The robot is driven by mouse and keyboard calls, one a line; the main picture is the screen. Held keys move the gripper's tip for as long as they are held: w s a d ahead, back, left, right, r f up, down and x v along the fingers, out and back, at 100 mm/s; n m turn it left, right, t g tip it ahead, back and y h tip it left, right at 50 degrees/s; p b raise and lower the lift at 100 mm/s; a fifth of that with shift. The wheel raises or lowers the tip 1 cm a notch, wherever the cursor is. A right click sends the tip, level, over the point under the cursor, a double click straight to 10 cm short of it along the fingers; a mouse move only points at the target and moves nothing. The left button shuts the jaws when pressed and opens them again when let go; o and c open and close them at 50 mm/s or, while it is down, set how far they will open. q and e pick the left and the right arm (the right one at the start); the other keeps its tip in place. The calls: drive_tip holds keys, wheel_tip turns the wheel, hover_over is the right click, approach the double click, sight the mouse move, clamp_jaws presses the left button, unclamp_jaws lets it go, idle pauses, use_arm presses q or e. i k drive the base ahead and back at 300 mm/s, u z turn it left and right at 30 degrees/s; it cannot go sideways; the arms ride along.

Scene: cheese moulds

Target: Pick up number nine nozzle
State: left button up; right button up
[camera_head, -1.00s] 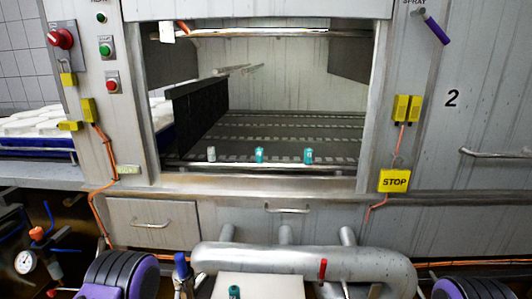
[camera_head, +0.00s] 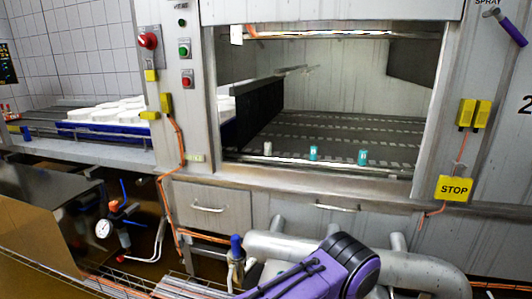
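Three small nozzle-like pieces stand upright in a row on the front ledge of the machine opening. The left one is pale grey (camera_head: 267,148), the middle one is teal (camera_head: 313,153), and the right one is teal with a pale mark (camera_head: 363,157). Their numbers are too small to read, so I cannot tell which is number nine. A purple and black link of my arm shows at the bottom centre, in front of the grey pipe. Neither of my grippers shows.
The steel machine opening (camera_head: 330,178) has a dark slatted belt inside. A yellow STOP sign (camera_head: 455,188) hangs at the right. White moulds (camera_head: 112,108) sit in a blue tray at the left. A thick grey pipe (camera_head: 285,247) and a gauge (camera_head: 102,229) are low in front.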

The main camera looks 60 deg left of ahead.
sight(268, 145)
drive_tip(key=k, duration=0.5)
drive_tip(key=u, duration=0.8)
